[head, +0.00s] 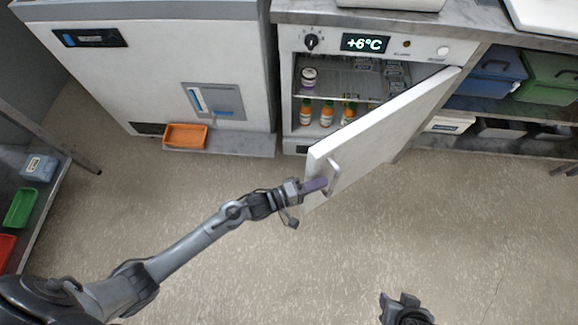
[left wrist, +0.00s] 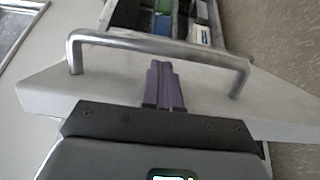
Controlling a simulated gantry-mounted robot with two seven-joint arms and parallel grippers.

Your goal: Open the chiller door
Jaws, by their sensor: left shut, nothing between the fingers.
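The white chiller door (head: 380,125) stands swung out wide, hinged on the right, with the lit shelves of the chiller (head: 375,45) in view behind it. Its metal bar handle (head: 333,178) is near the free edge; the handle (left wrist: 160,40) spans the upper left wrist view. My left gripper (head: 318,184) is at the handle. In the left wrist view its purple fingers (left wrist: 163,68) are shut together with nothing between them, their tips between the handle's two posts. I cannot tell whether they touch the bar or door. My right gripper (head: 405,303) is low in the head view, away from the door.
Inside the chiller are orange bottles (head: 327,115) and a jar (head: 309,77). A white cabinet (head: 170,75) with an orange tray (head: 185,136) stands left. Blue and green bins (head: 549,76) sit on shelving right of the door. The floor (head: 430,220) in front is clear.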

